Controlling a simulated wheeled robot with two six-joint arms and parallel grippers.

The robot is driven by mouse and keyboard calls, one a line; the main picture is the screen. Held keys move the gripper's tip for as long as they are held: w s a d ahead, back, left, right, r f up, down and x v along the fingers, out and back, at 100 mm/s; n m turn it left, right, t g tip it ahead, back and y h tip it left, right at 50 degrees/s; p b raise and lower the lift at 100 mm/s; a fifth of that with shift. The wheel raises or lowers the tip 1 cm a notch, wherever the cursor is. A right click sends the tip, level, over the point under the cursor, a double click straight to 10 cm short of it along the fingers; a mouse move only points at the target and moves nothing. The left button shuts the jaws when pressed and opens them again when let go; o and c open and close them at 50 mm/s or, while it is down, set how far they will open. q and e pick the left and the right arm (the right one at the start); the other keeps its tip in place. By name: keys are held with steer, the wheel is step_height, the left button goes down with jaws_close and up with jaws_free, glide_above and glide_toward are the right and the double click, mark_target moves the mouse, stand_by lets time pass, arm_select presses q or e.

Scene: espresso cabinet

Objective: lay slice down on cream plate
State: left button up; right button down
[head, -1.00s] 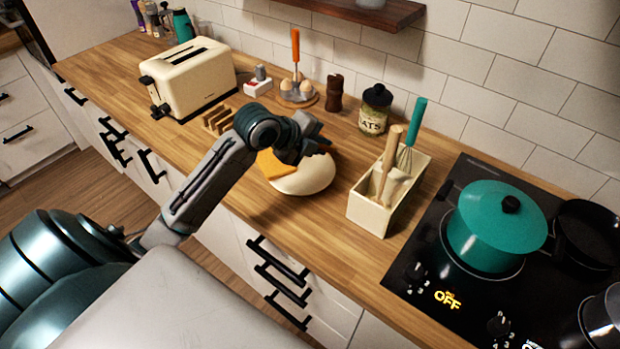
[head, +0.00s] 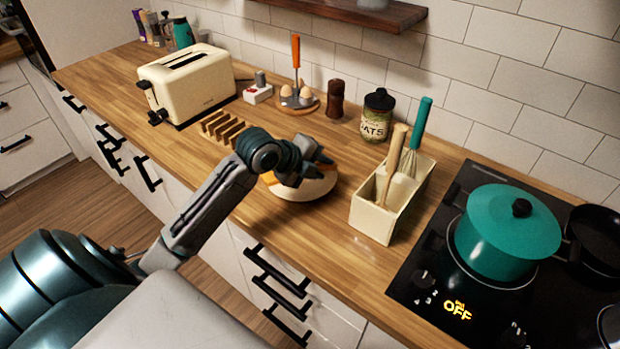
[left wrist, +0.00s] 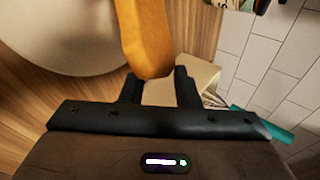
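The cream plate (head: 299,193) lies on the wooden counter, left of the utensil box. My left gripper (head: 318,172) is over the plate and hides much of it. The orange-brown slice (head: 269,178) shows only in small parts beside and beneath the gripper. The plate (left wrist: 55,35) is to the left there. Whether the slice touches the plate is unclear. My right gripper is out of view.
The cream utensil box (head: 375,218) with a whisk and wooden tool stands right of the plate. A wooden rack (head: 222,127) and cream toaster (head: 187,84) are to the left. The oat jar (head: 377,115) is behind. The hob with a teal pot (head: 505,235) is at the right.

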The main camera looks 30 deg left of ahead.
arm_select(q)
steer(key=p+v, duration=0.5)
steer(key=v, duration=0.3)
steer(key=shift+p, duration=0.3)
step_height(320, 180, up, 8)
steer(key=s+p, duration=0.2)
steer(key=p, duration=0.5)
steer(key=shift+a+p, duration=0.4)
